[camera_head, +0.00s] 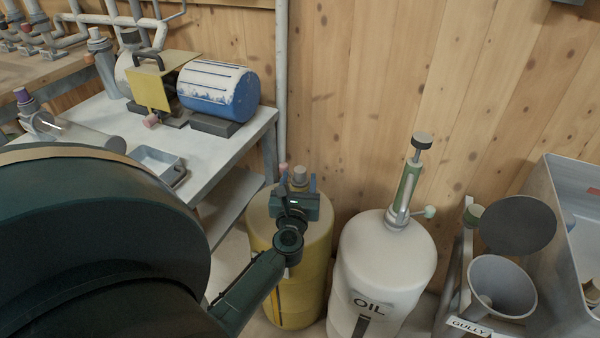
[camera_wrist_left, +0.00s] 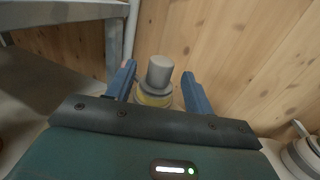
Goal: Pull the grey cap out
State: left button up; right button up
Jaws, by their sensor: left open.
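The grey cap (camera_head: 299,174) is a short upright cylinder on top of the yellow drum (camera_head: 259,232). In the left wrist view the grey cap (camera_wrist_left: 159,72) stands on a wider grey collar with yellow below it. My left gripper (camera_head: 299,184) is above the drum, with its blue fingers open on either side of the cap. The left wrist view shows a gap between each finger of my left gripper (camera_wrist_left: 158,76) and the cap. My gripper body and wrist hide part of the drum's top in the head view. My right gripper is not in view.
A white OIL drum (camera_head: 386,262) with a green hand pump (camera_head: 407,185) stands close to the right. A grey bench (camera_head: 225,150) with a blue motor (camera_head: 219,92) is at the left. A wooden wall is behind. A funnel (camera_head: 502,287) marked GULLY is at the far right.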

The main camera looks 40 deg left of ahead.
aim_at(300, 169)
pick_arm(q)
jog(key=shift+x, duration=1.6)
jog(key=shift+c, duration=0.4)
grip_shut()
jog(key=shift+r, duration=0.2)
jog(key=shift+r+p, duration=0.85)
jog(key=shift+p, duration=0.05)
jog(key=shift+r, duration=0.15)
jog(key=shift+r+p, duration=2.35)
